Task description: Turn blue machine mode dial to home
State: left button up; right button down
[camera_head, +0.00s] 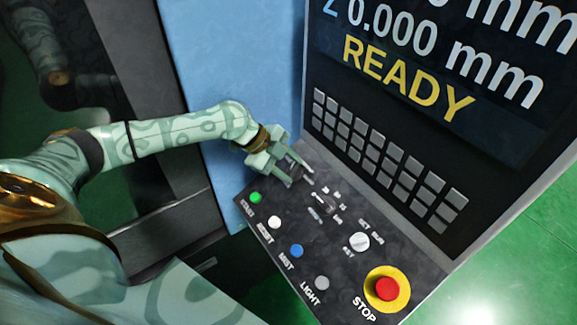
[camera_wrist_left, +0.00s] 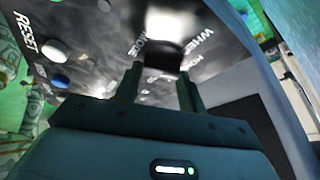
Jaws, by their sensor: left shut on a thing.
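The mode dial is a dark knob at the far left corner of the machine's sloping black control panel. In the left wrist view the dial (camera_wrist_left: 164,56) sits between my two fingers, with MODE printed beside it and WHEEL and a partly hidden label to its right. My left gripper (camera_head: 298,172) reaches down onto this corner in the head view and is shut on the dial. It also shows in the left wrist view (camera_wrist_left: 160,88). Which label the dial points to cannot be told. The blue machine (camera_head: 240,80) rises behind. My right gripper is not in view.
A second black knob (camera_head: 323,203) sits close beside the gripper. A key switch (camera_head: 359,241), red STOP button (camera_head: 387,289) and green (camera_head: 256,197), white (camera_head: 274,222), blue (camera_head: 296,250) and grey (camera_head: 322,282) buttons share the panel. The screen (camera_head: 430,75) reads READY above the keypad.

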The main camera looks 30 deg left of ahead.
aim_at(288, 169)
pick_arm(q)
jog(key=o, duration=1)
jog(key=shift+r, duration=0.3)
notch_tip(288, 169, up, 3)
jog(key=shift+a+f, duration=0.1)
jog(key=shift+f, duration=0.05)
jog(key=s+d+r, duration=0.2)
jog(key=s+r, duration=0.1)
jog(key=s, duration=0.1)
jog(key=s+d+r, duration=0.3)
jog(key=s, duration=0.1)
jog(key=s+d+r, duration=0.2)
jog(key=s+r, duration=0.1)
jog(key=s, duration=0.1)
jog(key=shift+d+r, duration=0.25)
jog(key=shift+r, duration=0.1)
